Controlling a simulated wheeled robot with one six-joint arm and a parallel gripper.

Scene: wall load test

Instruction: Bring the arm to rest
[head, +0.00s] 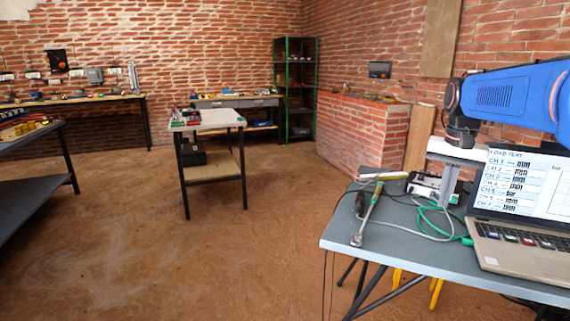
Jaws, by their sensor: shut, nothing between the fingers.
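My blue arm reaches in from the right edge, above the grey-blue table (345,234). My gripper (447,202) hangs from its dark wrist and points down, its light-coloured fingers shut and empty. It appears in front of a small instrument box (424,186) and just left of the laptop (520,255). I cannot tell whether the fingertips touch anything on the table.
A wrench-like tool (368,215) and a green cable (437,222) lie on the table. A brick ledge (365,135) and leaning plank (419,138) stand behind. A small cart (210,180) stands mid-room. The floor (260,250) left of the table is clear.

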